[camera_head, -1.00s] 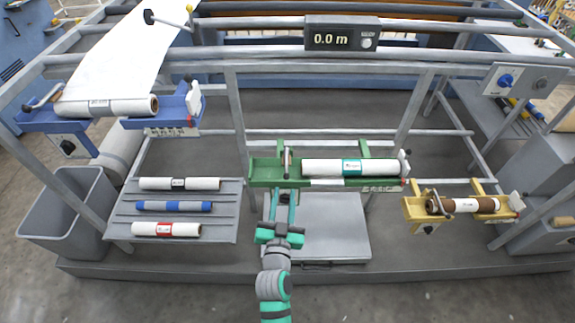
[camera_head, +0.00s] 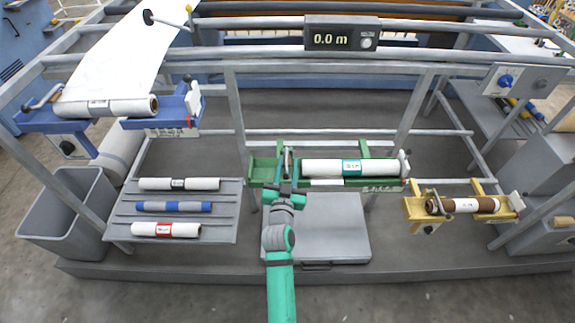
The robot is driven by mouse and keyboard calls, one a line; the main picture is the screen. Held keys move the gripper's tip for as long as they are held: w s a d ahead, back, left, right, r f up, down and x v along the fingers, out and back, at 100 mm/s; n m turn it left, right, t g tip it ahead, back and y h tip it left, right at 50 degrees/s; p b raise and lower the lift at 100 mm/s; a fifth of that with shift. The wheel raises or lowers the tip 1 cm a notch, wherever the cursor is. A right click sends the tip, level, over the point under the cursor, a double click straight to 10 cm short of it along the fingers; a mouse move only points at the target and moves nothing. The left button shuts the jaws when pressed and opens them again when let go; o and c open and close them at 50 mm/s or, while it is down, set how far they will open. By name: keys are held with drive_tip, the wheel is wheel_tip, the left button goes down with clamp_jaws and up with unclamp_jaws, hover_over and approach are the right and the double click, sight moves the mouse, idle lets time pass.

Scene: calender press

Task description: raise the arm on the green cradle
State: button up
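The green cradle (camera_head: 378,182) sits at the middle of the frame and bears a white roll (camera_head: 325,167) with a teal label. The cradle's arm (camera_head: 288,160), a short grey upright piece, stands at the left end of the roll. My gripper (camera_head: 287,176) is at the cradle's left part, just below and around the base of this arm. Its fingers are foreshortened and partly hidden by its own body, so I cannot tell whether they are open or touch the arm.
A blue cradle (camera_head: 48,124) with a white roll stands at left, a yellow cradle (camera_head: 412,207) with a brown roll at right. A grey rack (camera_head: 125,230) holds several rolls. A grey bin (camera_head: 50,235) is far left. A grey platform (camera_head: 335,240) lies below the green cradle. A display (camera_head: 341,33) reads 0.0 m.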

drive_tip(key=shift+c, duration=0.4)
clamp_jaws()
drive_tip(key=shift+d+r, duration=0.1)
